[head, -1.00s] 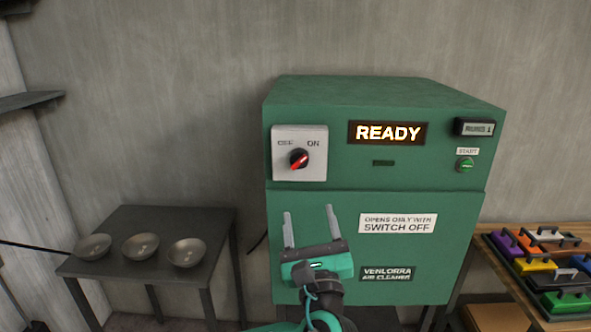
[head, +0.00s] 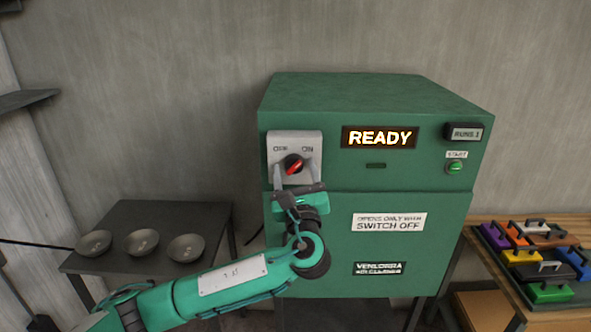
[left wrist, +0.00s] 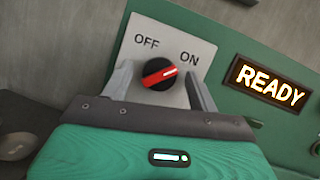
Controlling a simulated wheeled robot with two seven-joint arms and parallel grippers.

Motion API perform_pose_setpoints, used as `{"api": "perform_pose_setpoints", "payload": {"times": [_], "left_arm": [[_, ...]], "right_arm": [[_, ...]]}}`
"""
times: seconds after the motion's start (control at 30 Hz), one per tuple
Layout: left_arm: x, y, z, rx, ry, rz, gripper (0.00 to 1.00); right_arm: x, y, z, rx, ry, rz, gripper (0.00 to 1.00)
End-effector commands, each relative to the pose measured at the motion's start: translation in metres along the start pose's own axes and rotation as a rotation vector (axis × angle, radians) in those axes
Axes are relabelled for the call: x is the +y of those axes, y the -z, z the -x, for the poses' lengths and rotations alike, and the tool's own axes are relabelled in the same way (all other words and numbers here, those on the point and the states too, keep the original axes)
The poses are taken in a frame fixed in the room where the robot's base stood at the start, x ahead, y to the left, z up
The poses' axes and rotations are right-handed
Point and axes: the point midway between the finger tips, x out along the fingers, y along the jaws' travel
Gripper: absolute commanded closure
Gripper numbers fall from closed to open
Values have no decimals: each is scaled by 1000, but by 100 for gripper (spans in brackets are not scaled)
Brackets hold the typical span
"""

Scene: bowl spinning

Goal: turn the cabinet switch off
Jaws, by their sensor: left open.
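The green cabinet (head: 345,245) stands against the wall, its screen (head: 379,137) reading READY. The switch (head: 292,165) is a black round knob with a red pointer on a grey plate (head: 272,145) marked OFF and ON. In the left wrist view the knob (left wrist: 159,75) has its pointer's bright end toward ON, at the upper right. My left gripper (head: 294,170) is open, with one finger on each side of the knob. Whether the fingers touch the knob I cannot tell. My right gripper is not in view.
A dark table (head: 170,215) at the left holds several metal bowls (head: 142,242). A wooden bench (head: 480,222) at the right carries coloured handled blocks (head: 525,257). A green START button (head: 455,168) and a RUNS counter (head: 464,132) are on the cabinet's right.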

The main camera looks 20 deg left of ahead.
Motion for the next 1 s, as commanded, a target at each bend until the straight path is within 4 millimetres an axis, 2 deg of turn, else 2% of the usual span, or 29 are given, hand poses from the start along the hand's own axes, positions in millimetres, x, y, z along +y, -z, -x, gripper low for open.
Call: {"api": "perform_pose_setpoints", "payload": {"times": [0.17, 0.4, 0.73, 1.0], "left_arm": [[0, 0, 0, 0, 0, 0, 40], [0, 0, 0, 0, 0, 0, 83], [0, 2, 2, 6, -17, 40, 83], [-2, 4, 3, 19, -84, 197, 83]], "right_arm": [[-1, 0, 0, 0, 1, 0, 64], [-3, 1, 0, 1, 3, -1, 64], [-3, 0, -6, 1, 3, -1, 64], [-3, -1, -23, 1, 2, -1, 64]]}}
